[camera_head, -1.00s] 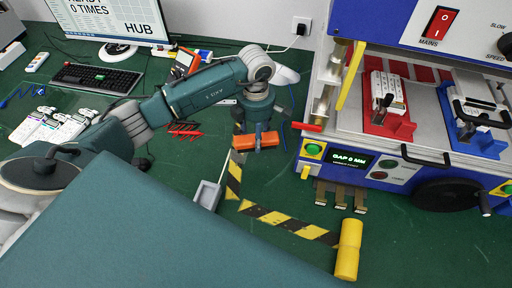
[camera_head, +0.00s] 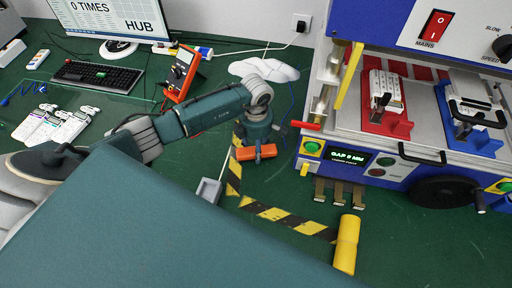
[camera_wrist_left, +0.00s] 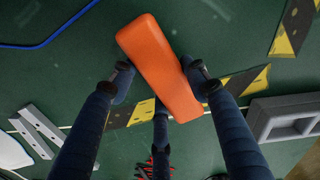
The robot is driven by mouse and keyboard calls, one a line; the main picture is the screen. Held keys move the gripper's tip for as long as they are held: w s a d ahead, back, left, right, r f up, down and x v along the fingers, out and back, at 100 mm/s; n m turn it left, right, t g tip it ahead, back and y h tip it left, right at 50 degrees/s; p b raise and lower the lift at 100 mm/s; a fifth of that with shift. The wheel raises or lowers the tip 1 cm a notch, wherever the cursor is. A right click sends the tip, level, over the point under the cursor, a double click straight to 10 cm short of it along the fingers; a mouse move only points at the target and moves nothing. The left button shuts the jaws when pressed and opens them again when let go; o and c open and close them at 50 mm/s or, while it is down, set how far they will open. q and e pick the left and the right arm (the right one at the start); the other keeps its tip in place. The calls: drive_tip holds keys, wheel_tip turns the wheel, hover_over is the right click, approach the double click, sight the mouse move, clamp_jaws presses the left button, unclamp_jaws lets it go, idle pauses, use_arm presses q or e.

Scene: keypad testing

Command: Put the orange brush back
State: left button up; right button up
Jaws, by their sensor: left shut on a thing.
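The orange brush (camera_head: 256,154) shows as an orange block in the fingers of my left gripper (camera_head: 255,143), over the green table. In the left wrist view the orange brush (camera_wrist_left: 158,62) lies slanted between the dark blue fingers of my left gripper (camera_wrist_left: 160,82), which are shut on it. Its underside and any bristles are hidden, and I cannot tell how high it is held. My right gripper is not in view.
A grey open holder (camera_head: 208,191) stands just left of the black-and-yellow tape (camera_head: 285,218). A yellow cylinder (camera_head: 346,245) lies at the front. The blue-and-white press machine (camera_head: 400,170) fills the right. An orange multimeter (camera_head: 183,73) stands behind my arm.

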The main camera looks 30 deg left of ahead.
use_arm(q)
drive_tip(key=o, duration=1)
drive_tip(key=shift+f, duration=0.1)
drive_tip(key=shift+r+p, duration=0.35)
drive_tip(key=shift+w+r+b, duration=0.1)
drive_tip(key=shift+r+b, duration=0.25)
wheel_tip(320, 180, up, 11)
drive_tip(key=b, duration=0.3)
